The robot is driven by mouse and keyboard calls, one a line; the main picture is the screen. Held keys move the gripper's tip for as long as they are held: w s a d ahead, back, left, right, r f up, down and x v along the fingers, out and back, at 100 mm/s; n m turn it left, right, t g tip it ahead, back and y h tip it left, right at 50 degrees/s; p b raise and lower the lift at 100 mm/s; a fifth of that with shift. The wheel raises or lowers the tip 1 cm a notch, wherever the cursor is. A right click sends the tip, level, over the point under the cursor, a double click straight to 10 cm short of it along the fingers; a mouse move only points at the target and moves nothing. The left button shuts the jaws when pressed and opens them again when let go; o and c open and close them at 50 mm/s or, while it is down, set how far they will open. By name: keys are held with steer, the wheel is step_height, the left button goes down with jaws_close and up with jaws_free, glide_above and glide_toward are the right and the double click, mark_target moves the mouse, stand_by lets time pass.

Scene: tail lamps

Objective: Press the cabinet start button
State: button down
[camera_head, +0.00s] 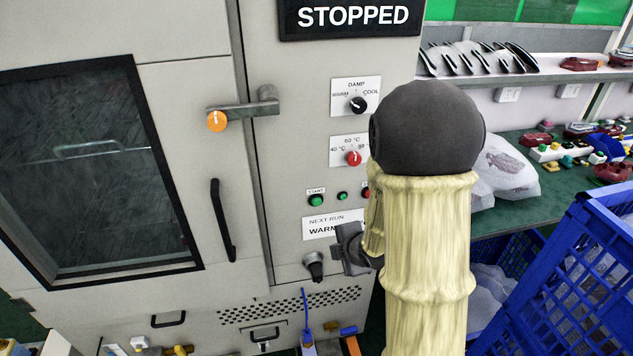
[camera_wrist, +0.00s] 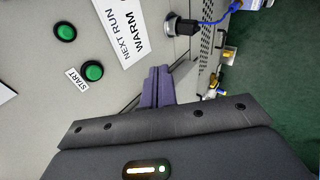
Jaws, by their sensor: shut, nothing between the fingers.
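The cabinet (camera_head: 285,120) has a green start button (camera_head: 316,200) under a START label on its control panel. The start button also shows in the wrist view (camera_wrist: 92,71), with its label beside it. My gripper (camera_wrist: 158,76) is shut and empty, its fingers close together in front of the panel. In the wrist view the fingertips are to the right of the start button, apart from it. In the head view my gripper is below and right of the button, partly hidden by my arm.
A smaller green button (camera_head: 342,196) and a partly hidden red one are beside start. Above are a red temperature knob (camera_head: 353,158) and a black damp knob (camera_head: 358,104). The sign (camera_head: 352,17) reads STOPPED. The door handle (camera_head: 222,220) is left; blue crates (camera_head: 575,270) stand right.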

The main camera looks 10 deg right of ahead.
mark_target(316, 202)
steer(key=r+n, duration=0.1)
steer(key=n, duration=0.1)
steer(key=w+a+r+n+y+p, duration=0.1)
steer(key=n, duration=0.1)
steer(key=r+n+y+p, duration=0.1)
steer(key=shift+w+a+r+n+t, duration=0.1)
steer(key=shift+w+a+n+t, duration=0.05)
steer(key=shift+a+n+t, duration=0.25)
steer(key=shift+p, duration=0.3)
steer(key=w+p, duration=0.3)
steer(key=w, duration=0.5)
steer(key=shift+w+p, duration=0.4)
steer(key=shift+w, duration=0.1)
